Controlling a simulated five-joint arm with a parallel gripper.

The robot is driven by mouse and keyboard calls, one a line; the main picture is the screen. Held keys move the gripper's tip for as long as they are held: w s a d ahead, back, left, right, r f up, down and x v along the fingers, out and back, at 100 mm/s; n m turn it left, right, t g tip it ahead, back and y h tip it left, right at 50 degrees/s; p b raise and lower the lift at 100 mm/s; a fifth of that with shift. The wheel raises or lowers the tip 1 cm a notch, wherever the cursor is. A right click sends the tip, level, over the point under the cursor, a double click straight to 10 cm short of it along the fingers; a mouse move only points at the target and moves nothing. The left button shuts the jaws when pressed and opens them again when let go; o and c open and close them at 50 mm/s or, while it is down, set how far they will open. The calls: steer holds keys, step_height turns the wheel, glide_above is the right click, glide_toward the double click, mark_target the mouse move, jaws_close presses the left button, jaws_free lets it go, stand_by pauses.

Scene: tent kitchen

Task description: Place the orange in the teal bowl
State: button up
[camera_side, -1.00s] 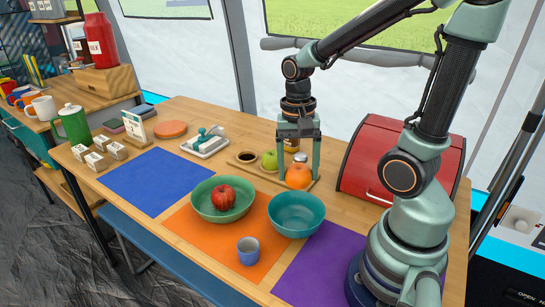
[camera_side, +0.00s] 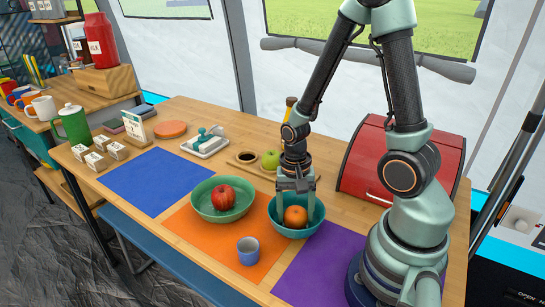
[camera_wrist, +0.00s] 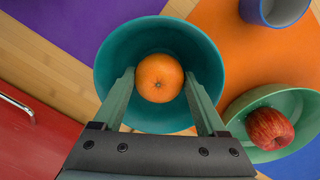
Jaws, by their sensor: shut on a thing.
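The orange (camera_side: 295,217) is inside the teal bowl (camera_side: 272,222), in front of the bowl's far wall as I see it from the side. My gripper (camera_side: 296,213) reaches down into the bowl and is shut on the orange. In the wrist view the orange (camera_wrist: 159,78) sits between the two fingertips (camera_wrist: 159,76), within the rim of the teal bowl (camera_wrist: 112,50). Whether the orange touches the bowl's floor I cannot tell.
A green bowl (camera_side: 203,207) with a red apple (camera_side: 223,197) stands just left of the teal bowl. A blue cup (camera_side: 248,252) stands in front. A green apple (camera_side: 271,160) is behind on a board. A red bread box (camera_side: 400,165) stands at the right.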

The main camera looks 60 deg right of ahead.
steer(key=shift+f, duration=0.25)
steer(key=o, duration=1.1)
steer(key=shift+o, duration=0.2)
step_height(320, 180, up, 12)
step_height(320, 180, up, 10)
steer(key=r+n+t, duration=0.1)
steer(key=n+t, duration=0.5)
steer(key=n, duration=0.5)
glide_above(292, 210)
steer(key=w+a, duration=0.3)
steer(key=a, duration=0.2)
steer(key=shift+s+a+n, duration=0.2)
steer(key=shift+a+n, duration=0.1)
